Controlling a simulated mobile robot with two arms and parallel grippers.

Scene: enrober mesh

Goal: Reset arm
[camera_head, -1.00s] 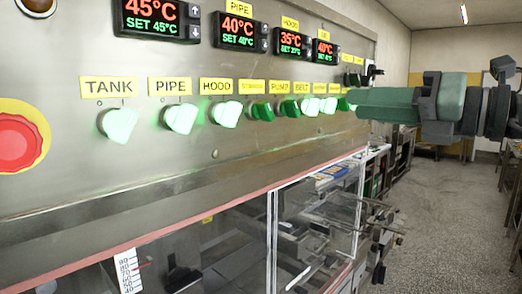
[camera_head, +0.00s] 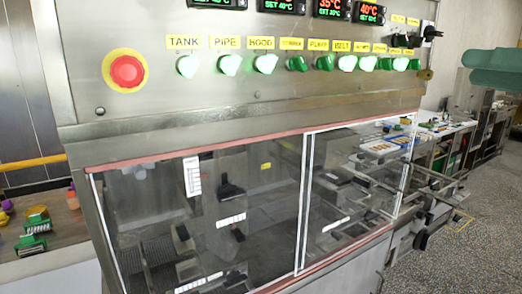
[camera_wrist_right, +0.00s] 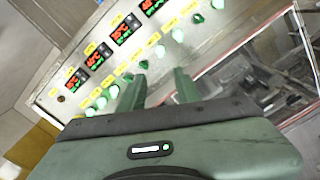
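My right gripper (camera_head: 497,67) shows as a green shape at the right edge of the head view, in the air to the right of the control panel (camera_head: 200,100). In the right wrist view, its two green fingers (camera_wrist_right: 160,82) stand apart with nothing between them. The panel lies beyond the fingertips, tilted in that view. The panel carries a row of knobs, with the TANK knob (camera_head: 187,66), PIPE knob (camera_head: 230,64) and HOOD knob (camera_head: 266,63) lit pale green. My left gripper is not in view.
A red emergency button (camera_head: 127,71) sits at the panel's left. Clear enclosure windows (camera_head: 250,200) with red-edged tops are below. A side table (camera_head: 65,225) with small coloured items stands at left. Metal fittings (camera_head: 435,195) stick out at right; the floor (camera_head: 490,215) beyond is open.

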